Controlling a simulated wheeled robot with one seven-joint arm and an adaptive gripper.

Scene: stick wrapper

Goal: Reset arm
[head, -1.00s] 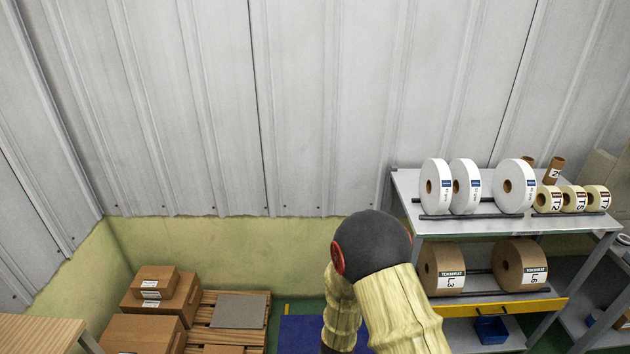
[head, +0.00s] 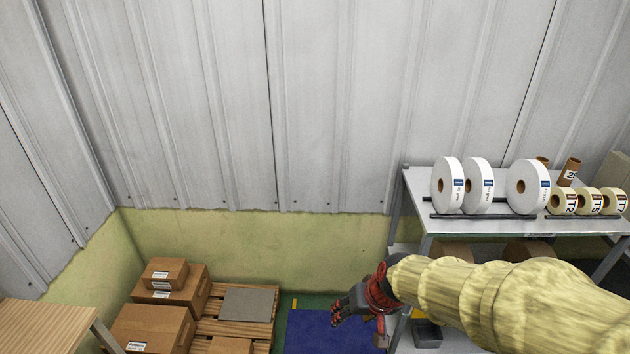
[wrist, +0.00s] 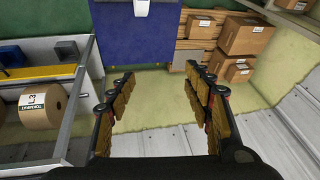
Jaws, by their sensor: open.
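My gripper (head: 338,316) is at the end of my yellow-sleeved arm, at the lower middle of the head view, in front of a blue panel or mat. In the wrist view my gripper (wrist: 160,90) shows two separated fingers with nothing between them. Pale yellow-green wall lies behind the gap. The gripper is open and empty and touches nothing that I can see.
A shelf rack (head: 480,222) with white rolls (head: 447,185) stands at the right, partly behind my arm. Cardboard boxes (head: 150,325) and a wooden pallet (head: 250,328) are at the lower left. A wooden table edge (head: 45,325) shows at the left corner.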

